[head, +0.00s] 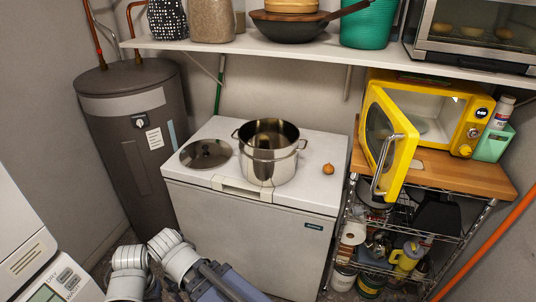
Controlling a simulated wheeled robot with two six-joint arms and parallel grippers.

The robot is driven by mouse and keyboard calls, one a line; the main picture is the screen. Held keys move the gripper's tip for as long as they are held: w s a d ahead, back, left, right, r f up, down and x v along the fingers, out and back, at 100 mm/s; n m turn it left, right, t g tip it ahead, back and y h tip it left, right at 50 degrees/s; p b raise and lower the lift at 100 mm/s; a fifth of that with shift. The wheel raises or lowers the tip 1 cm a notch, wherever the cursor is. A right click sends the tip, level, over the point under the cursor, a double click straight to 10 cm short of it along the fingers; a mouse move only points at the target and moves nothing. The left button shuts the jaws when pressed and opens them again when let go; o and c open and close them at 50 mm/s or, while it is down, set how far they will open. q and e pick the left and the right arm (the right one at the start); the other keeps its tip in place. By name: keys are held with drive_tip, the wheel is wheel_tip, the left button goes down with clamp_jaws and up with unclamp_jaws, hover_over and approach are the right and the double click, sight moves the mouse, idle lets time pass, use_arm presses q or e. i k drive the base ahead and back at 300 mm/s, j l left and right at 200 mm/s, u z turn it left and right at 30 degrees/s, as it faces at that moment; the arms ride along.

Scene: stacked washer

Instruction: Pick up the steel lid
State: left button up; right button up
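The steel lid (206,152) is round and shiny with a small dark knob on top. It lies flat on the left part of the white chest freezer's top (225,134), left of the pot and apart from it. The steel pot (270,164) stands open, with two side handles; something brownish shows inside, but I cannot tell what it is. Parts of my arms show at the bottom left, below the freezer's front. Neither of my grippers can be made out in the head view, and nothing touches the lid.
A small onion (328,169) sits on the freezer right of the pot. A shelf (330,46) with pans and jars hangs above. A yellow microwave (440,110) has its door open toward the freezer side. A grey water heater (135,150) stands left. Floor space is narrow.

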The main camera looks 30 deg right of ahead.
sight(208, 153)
drive_tip(key=i+l, duration=0.45)
drive_tip(key=i, duration=0.2)
drive_tip(key=i+l+u, duration=0.1)
drive_tip(key=i+l, duration=0.35)
drive_tip(key=i, duration=0.15)
